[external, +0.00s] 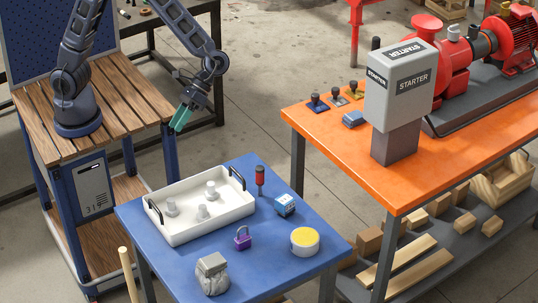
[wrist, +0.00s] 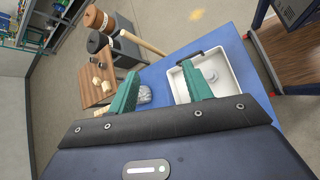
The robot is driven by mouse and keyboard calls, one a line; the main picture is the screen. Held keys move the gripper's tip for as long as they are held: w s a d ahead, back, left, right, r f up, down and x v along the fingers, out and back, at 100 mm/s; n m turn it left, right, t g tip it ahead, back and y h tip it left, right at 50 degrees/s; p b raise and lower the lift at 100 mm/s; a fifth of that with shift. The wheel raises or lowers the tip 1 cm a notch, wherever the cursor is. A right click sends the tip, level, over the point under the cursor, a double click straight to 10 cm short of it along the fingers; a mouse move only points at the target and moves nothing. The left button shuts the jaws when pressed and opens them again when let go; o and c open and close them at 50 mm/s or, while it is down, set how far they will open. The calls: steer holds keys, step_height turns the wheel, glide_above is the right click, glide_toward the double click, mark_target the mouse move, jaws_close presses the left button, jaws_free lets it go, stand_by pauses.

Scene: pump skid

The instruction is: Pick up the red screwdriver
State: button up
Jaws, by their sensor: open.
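The red screwdriver (external: 260,178) stands upright on the blue table (external: 150,222), just right of the white tray, with a red and black handle and a dark lower end. I cannot make it out in the wrist view. My gripper (external: 180,128) has teal fingers and hangs in the air behind and left of the screwdriver, above the far side of the tray. It is open and empty. In the wrist view the two fingers of my gripper (wrist: 159,69) are spread apart, with the blue table beyond them.
The white tray (external: 180,236) holds several pale pegs. The orange bench (external: 395,190) with the starter box (external: 399,90) stands right.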

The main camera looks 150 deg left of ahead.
steer(key=w+a+f+n+t+h, duration=0.3)
steer(key=a+f+n+t, duration=0.25)
steer(key=a+f, duration=0.8)
steer(key=n+t+y, duration=0.2)
steer(key=n+t, duration=0.5)
steer(key=n, duration=0.2)
glide_toward(260, 176)
steer(key=shift+m, duration=0.25)
steer(key=x, duration=1)
steer(key=shift+w+d+r, duration=0.1)
steer(key=shift+w+d, duration=0.05)
steer(key=shift+d, duration=0.05)
jaws_close()
